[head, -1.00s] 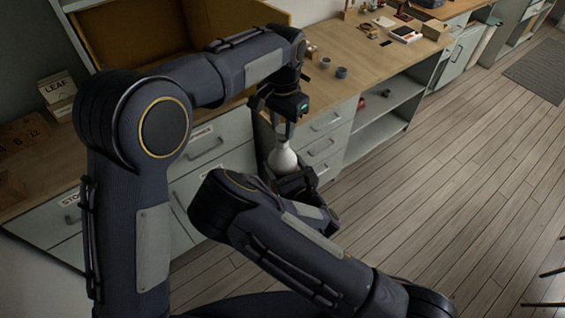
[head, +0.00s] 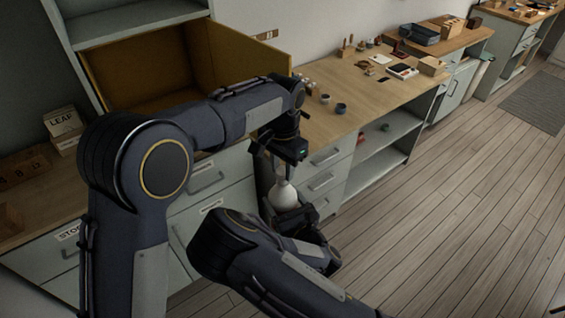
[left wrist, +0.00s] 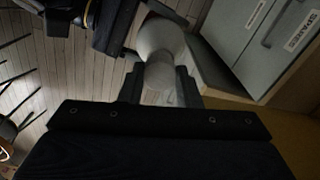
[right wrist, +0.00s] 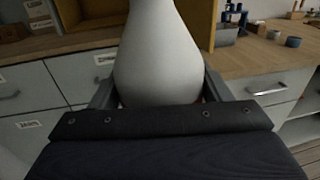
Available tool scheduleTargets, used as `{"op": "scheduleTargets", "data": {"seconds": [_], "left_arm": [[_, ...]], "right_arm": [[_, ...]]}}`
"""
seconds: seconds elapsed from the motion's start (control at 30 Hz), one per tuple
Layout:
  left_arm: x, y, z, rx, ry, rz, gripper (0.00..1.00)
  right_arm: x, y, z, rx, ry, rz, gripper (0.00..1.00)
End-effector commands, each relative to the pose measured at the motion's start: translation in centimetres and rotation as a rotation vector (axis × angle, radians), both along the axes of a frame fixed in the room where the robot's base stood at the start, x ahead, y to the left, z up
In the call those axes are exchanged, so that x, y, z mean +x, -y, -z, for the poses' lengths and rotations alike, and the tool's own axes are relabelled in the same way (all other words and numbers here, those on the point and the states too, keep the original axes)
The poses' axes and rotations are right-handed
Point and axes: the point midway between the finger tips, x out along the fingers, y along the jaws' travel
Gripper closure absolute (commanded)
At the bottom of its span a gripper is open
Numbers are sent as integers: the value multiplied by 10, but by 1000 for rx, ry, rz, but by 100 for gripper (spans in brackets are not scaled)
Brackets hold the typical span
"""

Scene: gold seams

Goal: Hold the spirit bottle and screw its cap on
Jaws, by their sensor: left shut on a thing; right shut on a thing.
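The white spirit bottle (head: 283,196) stands about upright in front of the drawers, held clear of the floor. My right gripper (head: 290,217) is shut on its body from below; in the right wrist view the bottle (right wrist: 158,60) fills the space between the fingers (right wrist: 158,92). My left gripper (head: 281,168) is above, pointing down, shut at the bottle's top. In the left wrist view a pale narrow piece (left wrist: 158,76), cap or neck, sits between its fingers, in line with the bottle body (left wrist: 160,38). Whether there is a gap between cap and neck cannot be told.
A wooden worktop (head: 375,95) with small grey cups (head: 340,108) runs behind the grippers, above grey drawers (head: 322,181). An open tan box (head: 235,65) stands at the back left. The wooden floor (head: 460,220) to the right is clear.

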Motion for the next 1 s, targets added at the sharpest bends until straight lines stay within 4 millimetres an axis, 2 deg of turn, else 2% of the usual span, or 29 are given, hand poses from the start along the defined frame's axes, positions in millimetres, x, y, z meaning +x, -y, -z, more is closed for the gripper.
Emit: {"op": "scheduleTargets", "data": {"seconds": [0.57,1.0], "left_arm": [[0,0,1,0,0,0,91],[0,0,10,0,0,0,91]], "right_arm": [[0,0,-2,1,6,0,81],[0,0,-2,1,6,0,81]]}}
